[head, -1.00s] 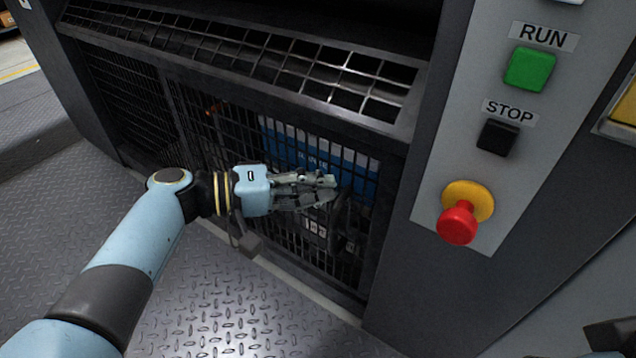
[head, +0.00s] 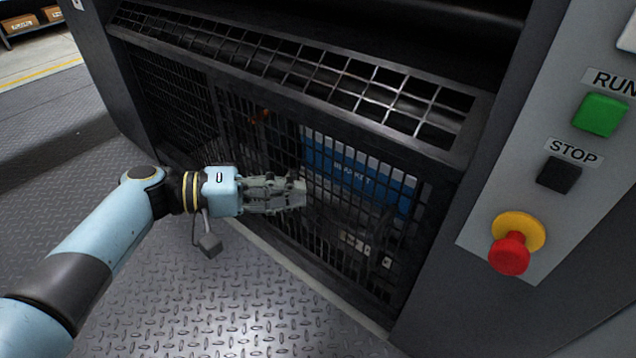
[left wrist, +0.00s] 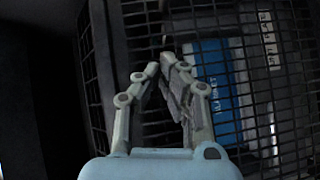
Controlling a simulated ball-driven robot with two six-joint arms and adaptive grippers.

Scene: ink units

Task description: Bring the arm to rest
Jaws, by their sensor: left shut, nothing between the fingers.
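My left gripper (head: 298,192) is shut and empty in the head view, its fingers pointing right in front of the machine's mesh guard (head: 233,135). It also shows in the left wrist view (left wrist: 167,60), with its fingertips together and the mesh behind them. I cannot tell the exact gap between the fingertips and the mesh. My left arm comes in from the lower left above the plate floor. My right gripper is not in view.
A blue unit (head: 350,172) sits behind the mesh. The control panel at the right carries a green RUN button (head: 600,115), a black STOP button (head: 559,174) and a red emergency knob (head: 509,254) on a yellow collar. The diamond-plate floor (head: 215,300) is clear.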

